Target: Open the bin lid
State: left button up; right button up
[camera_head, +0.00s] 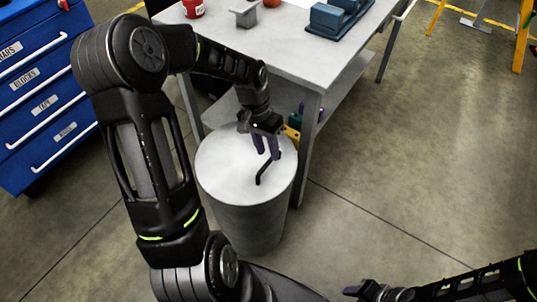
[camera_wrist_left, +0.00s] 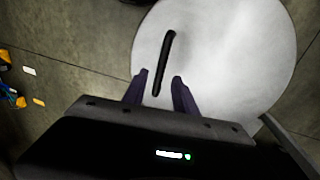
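The bin (camera_head: 245,227) is a grey round bin standing on the floor beside the workbench. Its flat white lid (camera_head: 222,165) lies on top, shut. A black bar handle (camera_head: 262,175) stands on the lid. In the left wrist view the lid (camera_wrist_left: 245,50) fills the upper right, with the handle (camera_wrist_left: 166,60) across it. My left gripper (camera_head: 267,154) is over the lid at the handle, its purple fingers apart. In the left wrist view the fingertips (camera_wrist_left: 161,77) lie either side of the handle's lower part; I see no contact. My right gripper (camera_head: 364,290) is at the bottom edge, its opening unclear.
The workbench (camera_head: 285,48) stands right behind the bin, one leg close to the bin's right side. It carries a red tin (camera_head: 193,9) and a blue block-shaped fixture (camera_head: 335,18). A blue drawer cabinet (camera_head: 40,85) stands at left.

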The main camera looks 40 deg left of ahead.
pick_arm(q)
jog(key=shift+d+f, duration=0.2)
jog(key=shift+f, duration=1)
grip_shut()
dwell(0.6)
